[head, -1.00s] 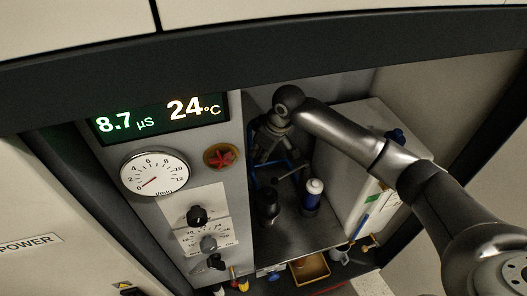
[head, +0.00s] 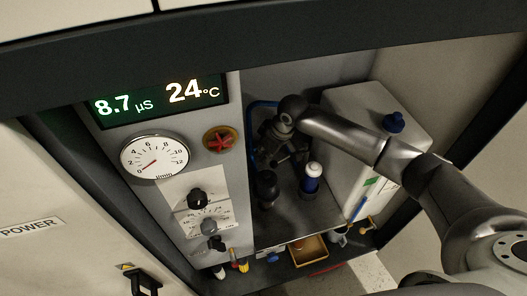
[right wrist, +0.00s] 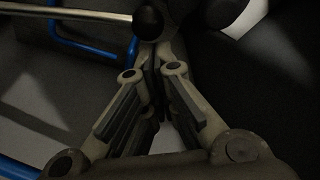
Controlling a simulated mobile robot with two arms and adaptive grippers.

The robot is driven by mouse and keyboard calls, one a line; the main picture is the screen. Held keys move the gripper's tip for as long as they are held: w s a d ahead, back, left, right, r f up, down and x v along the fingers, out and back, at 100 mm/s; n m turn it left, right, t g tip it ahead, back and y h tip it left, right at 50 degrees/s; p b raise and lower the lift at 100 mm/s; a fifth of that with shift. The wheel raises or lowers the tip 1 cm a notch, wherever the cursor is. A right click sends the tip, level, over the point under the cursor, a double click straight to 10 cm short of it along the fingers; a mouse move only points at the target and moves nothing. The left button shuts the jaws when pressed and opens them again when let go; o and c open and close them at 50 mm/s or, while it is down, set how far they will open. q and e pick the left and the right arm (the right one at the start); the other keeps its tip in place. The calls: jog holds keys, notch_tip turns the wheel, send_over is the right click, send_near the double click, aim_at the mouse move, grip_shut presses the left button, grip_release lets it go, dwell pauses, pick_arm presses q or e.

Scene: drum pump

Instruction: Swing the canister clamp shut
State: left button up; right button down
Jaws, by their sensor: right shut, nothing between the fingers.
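My right gripper (head: 283,150) reaches down into the cabinet bay, behind a small blue bottle with a white top (head: 312,178) and a dark bottle (head: 266,188). In the right wrist view my right gripper (right wrist: 152,68) has its fingers closed together and empty. A metal rod (right wrist: 70,16) ending in a black ball knob (right wrist: 148,20) lies just beyond the fingertips; it looks like a clamp lever, and I cannot tell whether they touch. The canister and the rest of the clamp cannot be made out behind my gripper. My left gripper is out of view.
Blue tubing (right wrist: 92,48) runs near the fingers. The control panel with gauge (head: 155,157) and knobs borders the bay on the left. A yellow tray (head: 307,250) sits at the lower front.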

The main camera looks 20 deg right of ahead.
aim_at(271, 163)
jog(key=s+p, duration=0.1)
jog(key=p, duration=0.1)
jog(key=s+n+p, duration=0.1)
jog(key=s+p, duration=0.1)
jog(key=p, duration=0.1)
jog(key=shift+s+d+r, duration=0.15)
jog(key=shift+s+d, duration=0.15)
jog(key=shift+d, duration=0.1)
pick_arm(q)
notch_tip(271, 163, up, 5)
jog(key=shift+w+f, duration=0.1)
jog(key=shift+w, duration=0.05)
